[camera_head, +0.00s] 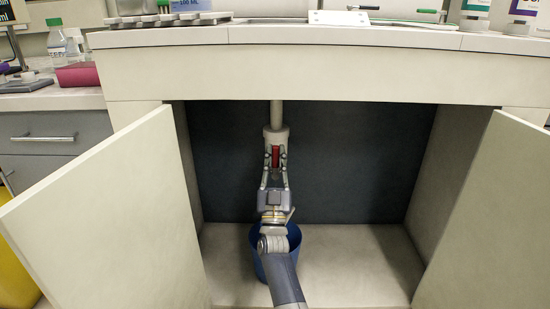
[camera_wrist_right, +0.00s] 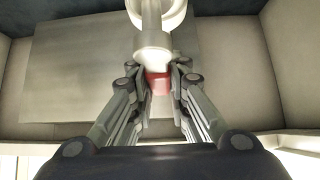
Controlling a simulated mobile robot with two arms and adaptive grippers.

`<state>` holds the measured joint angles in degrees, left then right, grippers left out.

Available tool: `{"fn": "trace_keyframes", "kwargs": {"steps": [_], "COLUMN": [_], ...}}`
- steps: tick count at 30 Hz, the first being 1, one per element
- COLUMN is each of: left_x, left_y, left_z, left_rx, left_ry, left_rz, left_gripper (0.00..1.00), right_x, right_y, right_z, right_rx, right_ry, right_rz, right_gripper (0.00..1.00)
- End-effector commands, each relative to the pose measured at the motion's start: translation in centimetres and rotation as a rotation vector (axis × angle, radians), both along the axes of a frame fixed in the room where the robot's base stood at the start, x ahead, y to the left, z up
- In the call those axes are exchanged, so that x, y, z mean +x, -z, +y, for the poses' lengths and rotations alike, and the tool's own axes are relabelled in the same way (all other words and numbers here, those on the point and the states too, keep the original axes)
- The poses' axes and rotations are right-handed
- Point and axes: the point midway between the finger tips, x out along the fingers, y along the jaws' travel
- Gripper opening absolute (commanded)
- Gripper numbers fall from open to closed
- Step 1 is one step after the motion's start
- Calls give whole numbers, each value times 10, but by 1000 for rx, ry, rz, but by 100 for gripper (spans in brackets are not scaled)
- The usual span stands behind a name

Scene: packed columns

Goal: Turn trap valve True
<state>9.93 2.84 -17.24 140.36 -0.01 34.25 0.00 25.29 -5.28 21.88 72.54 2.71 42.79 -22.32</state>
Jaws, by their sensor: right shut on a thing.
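The trap valve has a red handle (camera_head: 275,156) on a pale vertical drain pipe (camera_head: 277,115) under the counter. My right gripper (camera_head: 276,160) is raised inside the open cabinet, with its fingers on both sides of the red handle. In the right wrist view my right gripper (camera_wrist_right: 159,82) is shut on the red handle (camera_wrist_right: 158,80), and the pale pipe (camera_wrist_right: 153,40) rises just beyond it. The fingers hide part of the handle. My left gripper is not in view.
Two cabinet doors stand open, one at the left (camera_head: 110,215) and one at the right (camera_head: 490,220). A blue bucket (camera_head: 258,262) stands on the cabinet floor (camera_head: 350,265) behind my right arm. Bottles and trays stand on the counter (camera_head: 340,36) above.

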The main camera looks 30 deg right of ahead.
Motion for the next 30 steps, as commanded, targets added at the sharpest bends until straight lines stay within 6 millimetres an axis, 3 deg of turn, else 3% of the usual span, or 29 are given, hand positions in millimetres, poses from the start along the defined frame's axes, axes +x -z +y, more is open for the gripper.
{"fn": "trace_keyframes", "kwargs": {"steps": [3,4,6,7,19,30], "left_x": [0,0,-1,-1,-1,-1], "left_y": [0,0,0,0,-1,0], "left_z": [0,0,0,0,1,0], "left_rx": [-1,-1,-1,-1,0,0], "left_ry": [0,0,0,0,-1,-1], "left_rz": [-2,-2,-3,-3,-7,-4], "left_gripper": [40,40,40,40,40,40], "right_x": [0,0,0,0,-3,-44], "right_y": [0,0,0,0,4,55], "right_z": [-2,-2,-2,-2,1,30], "right_rx": [5,5,5,4,2,2], "right_ry": [0,0,0,1,-1,0], "right_rz": [-1,-1,-1,0,1,3], "right_gripper": [0,18,34,37,37,37]}}
